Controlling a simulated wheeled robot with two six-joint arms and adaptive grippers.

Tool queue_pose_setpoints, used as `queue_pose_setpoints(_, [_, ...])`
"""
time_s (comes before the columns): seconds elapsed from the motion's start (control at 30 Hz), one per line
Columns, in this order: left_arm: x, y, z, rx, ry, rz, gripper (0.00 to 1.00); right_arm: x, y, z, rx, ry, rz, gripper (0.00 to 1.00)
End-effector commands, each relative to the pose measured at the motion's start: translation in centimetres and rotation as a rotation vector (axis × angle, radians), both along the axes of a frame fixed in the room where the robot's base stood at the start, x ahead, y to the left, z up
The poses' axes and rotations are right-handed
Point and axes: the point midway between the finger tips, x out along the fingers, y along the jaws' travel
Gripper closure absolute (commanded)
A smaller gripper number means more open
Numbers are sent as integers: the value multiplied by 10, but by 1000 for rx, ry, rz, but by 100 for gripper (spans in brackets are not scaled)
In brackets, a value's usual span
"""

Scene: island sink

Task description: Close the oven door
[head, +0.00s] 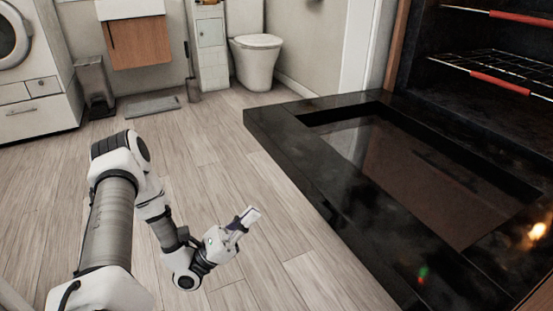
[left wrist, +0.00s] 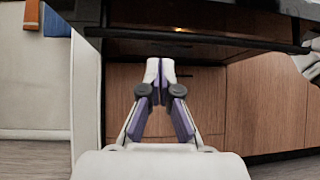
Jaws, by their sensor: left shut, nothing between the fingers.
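The oven door (head: 300,170) is a black panel with a brown-tinted window. It is fully lowered and lies about level in front of the open oven (head: 440,45) at the right of the head view. My left gripper (head: 252,216) is to the left of the door's outer edge, apart from it, over the floor. It also shows in the left wrist view (left wrist: 160,64), where its fingertips are together with nothing between them. There the dark door (left wrist: 200,38) crosses the top of the picture, beyond and above the fingertips. My right gripper is not visible.
Two racks with red front strips (head: 500,82) show inside the oven. Wooden cabinet fronts (left wrist: 265,105) are below the door in the wrist view. Bare wooden floor (head: 210,130) lies left of the door. A toilet (head: 257,50), bin (head: 95,85) and washing machine (head: 35,75) stand at the back.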

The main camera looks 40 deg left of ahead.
Motion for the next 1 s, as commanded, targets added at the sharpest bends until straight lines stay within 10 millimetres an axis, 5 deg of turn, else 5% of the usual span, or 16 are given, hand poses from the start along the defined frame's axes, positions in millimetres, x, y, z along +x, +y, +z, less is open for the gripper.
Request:
queue_pose_setpoints(0.03, [-7, 17, -7, -12, -8, 58, 100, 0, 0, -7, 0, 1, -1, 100])
queue_pose_setpoints(0.17, [-13, 32, -8, -28, -17, 113, 100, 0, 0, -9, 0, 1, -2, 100])
queue_pose_setpoints(0.37, [4, 23, 12, -26, -18, 109, 100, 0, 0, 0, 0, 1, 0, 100])
queue_pose_setpoints(0.73, [58, 1, 63, -25, -20, 109, 100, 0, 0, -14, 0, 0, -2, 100])
queue_pose_setpoints(0.8, [56, 4, 83, -29, -21, 115, 100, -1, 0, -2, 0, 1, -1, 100])
queue_pose_setpoints(1.0, [56, 2, 101, -27, -15, 113, 100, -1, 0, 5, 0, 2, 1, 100])
